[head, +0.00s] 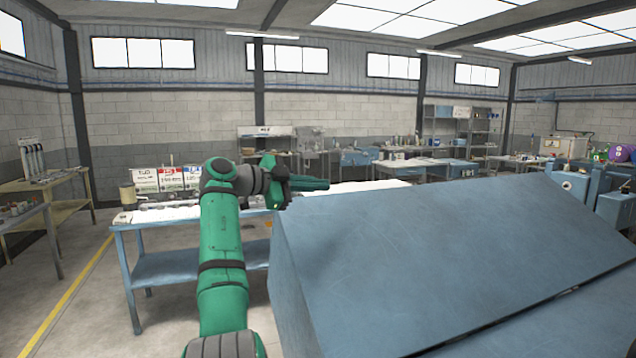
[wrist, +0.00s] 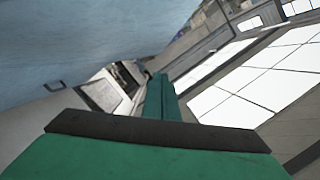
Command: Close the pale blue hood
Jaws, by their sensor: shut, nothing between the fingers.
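The pale blue hood (head: 455,245) fills the lower right of the head view, its broad panel sloping. A dark line runs along its lower right edge, beside another blue surface. I cannot tell how far open it is. A blue surface, likely the hood (wrist: 90,35), spans the upper left of the wrist view. My gripper (head: 322,184) is just beyond the hood's far left corner in the head view, its fingers pointing right. Its green fingers (wrist: 160,98) are shut and empty. I cannot tell whether they touch the hood.
A blue workbench (head: 190,270) with a white top stands left of the hood, with several labelled boxes (head: 170,178) behind it. Blue machinery (head: 612,205) stands at the far right. More benches line the back wall. The floor at left (head: 110,320) is clear.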

